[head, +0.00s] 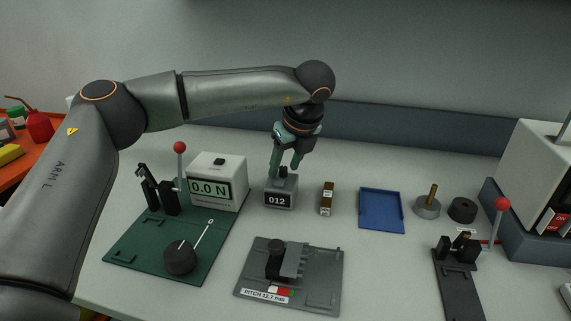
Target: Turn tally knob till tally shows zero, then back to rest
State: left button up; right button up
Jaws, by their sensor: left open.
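The tally (280,194) is a small grey box on the table, and its dark display reads 012. A dark tally knob (283,171) stands up on its top. My left gripper (284,172) points down from above, with its two greenish fingers apart. The fingers are just over the tally, close to the knob. I cannot tell whether they touch it. My right gripper is not in view.
Left of the tally is a white force gauge (218,182) reading 0.0 N on a green plate (142,247). A grey pitch fixture (324,285) lies in front.

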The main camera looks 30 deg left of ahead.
pick_arm(q)
jog(key=shift+c, duration=0.2)
grip_shut()
dwell(0.4)
